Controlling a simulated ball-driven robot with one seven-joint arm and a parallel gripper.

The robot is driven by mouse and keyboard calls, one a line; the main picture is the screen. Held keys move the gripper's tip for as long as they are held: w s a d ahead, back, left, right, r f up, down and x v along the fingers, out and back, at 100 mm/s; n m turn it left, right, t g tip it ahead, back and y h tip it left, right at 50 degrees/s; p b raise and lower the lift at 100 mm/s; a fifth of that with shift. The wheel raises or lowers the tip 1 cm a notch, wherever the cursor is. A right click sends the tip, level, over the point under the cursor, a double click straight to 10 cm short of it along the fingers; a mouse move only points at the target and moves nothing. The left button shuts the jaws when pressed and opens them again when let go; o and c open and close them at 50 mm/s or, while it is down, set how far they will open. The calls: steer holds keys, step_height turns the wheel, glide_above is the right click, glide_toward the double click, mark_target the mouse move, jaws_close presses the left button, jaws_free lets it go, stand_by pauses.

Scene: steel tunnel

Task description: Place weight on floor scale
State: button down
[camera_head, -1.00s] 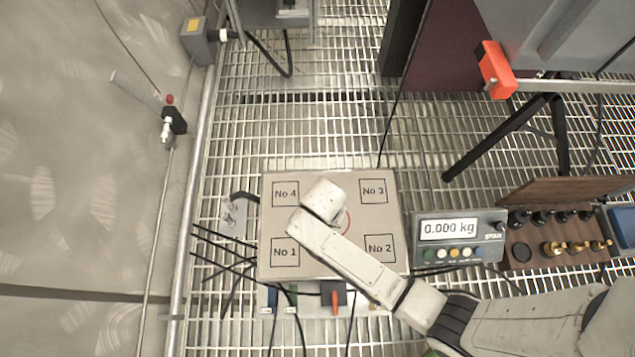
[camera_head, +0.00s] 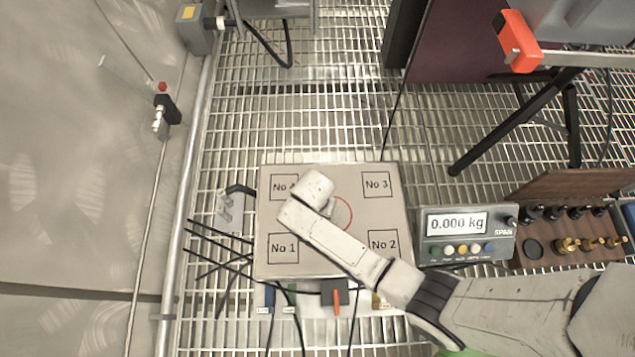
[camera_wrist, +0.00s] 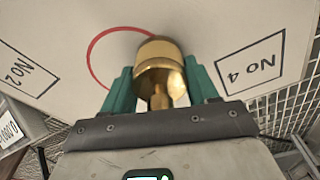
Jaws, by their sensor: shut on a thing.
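The floor scale (camera_head: 330,262) is a square beige plate with boxes marked No 1 to No 4 and a red circle at its centre. In the wrist view, my gripper (camera_wrist: 161,90) has its green fingers shut on a brass weight (camera_wrist: 158,62). The weight is over the scale plate (camera_wrist: 200,25), beside the red circle. I cannot tell whether it touches the plate. In the head view my arm hides the gripper and the weight. The scale's display (camera_head: 457,223) reads 0.000 kg.
A wooden case (camera_head: 545,262) with black and brass weights stands right of the display. Cables (camera_head: 215,262) lie left of the scale on the grating. A black tripod leg (camera_head: 510,135) stands at the upper right. A rail runs along the left wall.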

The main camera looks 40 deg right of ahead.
steer(key=shift+w, duration=0.1)
steer(key=shift+c, duration=1.5)
jaws_free()
step_height(320, 180, up, 12)
steer(key=s+a+p, duration=0.1)
steer(key=p, duration=0.5)
steer(key=shift+a, duration=0.15)
steer(key=s+d+r+n, duration=0.4)
steer(key=s+r+n, duration=0.1)
steer(key=s+r, duration=0.2)
steer(key=s+d+r+n+y, duration=0.1)
steer(key=s+d+r+n, duration=0.4)
steer(key=s, duration=0.4)
step_height(320, 180, up, 2)
steer(key=shift+r+n, duration=0.2)
steer(key=shift+n, duration=0.5)
steer(key=shift+w, duration=0.1)
